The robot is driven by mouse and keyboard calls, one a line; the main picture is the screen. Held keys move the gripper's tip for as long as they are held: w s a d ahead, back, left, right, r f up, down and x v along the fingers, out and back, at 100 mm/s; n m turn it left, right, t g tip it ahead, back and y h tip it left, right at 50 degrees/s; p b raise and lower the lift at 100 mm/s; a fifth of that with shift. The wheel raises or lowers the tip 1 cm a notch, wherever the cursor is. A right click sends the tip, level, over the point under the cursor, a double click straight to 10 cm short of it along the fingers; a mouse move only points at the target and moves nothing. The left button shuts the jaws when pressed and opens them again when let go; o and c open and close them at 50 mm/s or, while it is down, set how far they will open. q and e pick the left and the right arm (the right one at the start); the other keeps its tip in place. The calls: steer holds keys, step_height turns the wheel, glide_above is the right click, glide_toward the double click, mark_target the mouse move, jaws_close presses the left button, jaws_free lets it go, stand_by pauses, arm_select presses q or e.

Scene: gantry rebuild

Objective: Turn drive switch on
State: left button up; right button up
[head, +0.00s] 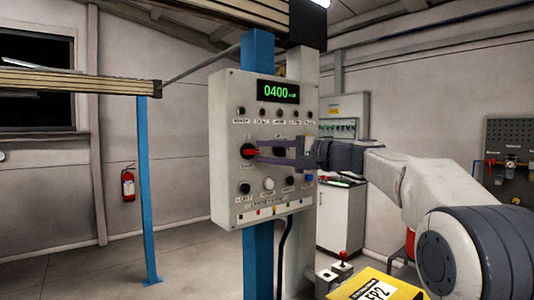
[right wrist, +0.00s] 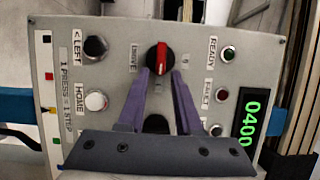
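The drive switch (head: 248,151) is a black round knob with a red pointer bar on the grey control panel (head: 228,110). In the right wrist view the knob (right wrist: 160,56) shows beside a DRIVE label, its red bar nearly upright in the picture. My right gripper (head: 259,151) reaches in from the right with two purple fingers. Its fingertips (right wrist: 162,74) are apart, one at each side of the knob's near edge. I cannot tell whether they touch it. Nothing is held between them. My left gripper is not in view.
A green display (head: 278,92) reads 0400. Several other buttons surround the switch, including a white one (head: 268,184) marked HOME in the wrist view. A blue post (head: 258,262) carries the panel. A yellow FP2 box (head: 378,284) is at the bottom right.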

stand_by(0.3)
steer(key=shift+s+d+f, duration=0.1)
steer(key=shift+s+d, duration=0.1)
steer(key=shift+d, duration=0.05)
steer(key=b+v, duration=0.3)
steer(key=v, duration=0.6)
steer(key=shift+s+d, duration=0.15)
steer(key=shift+d, duration=0.25)
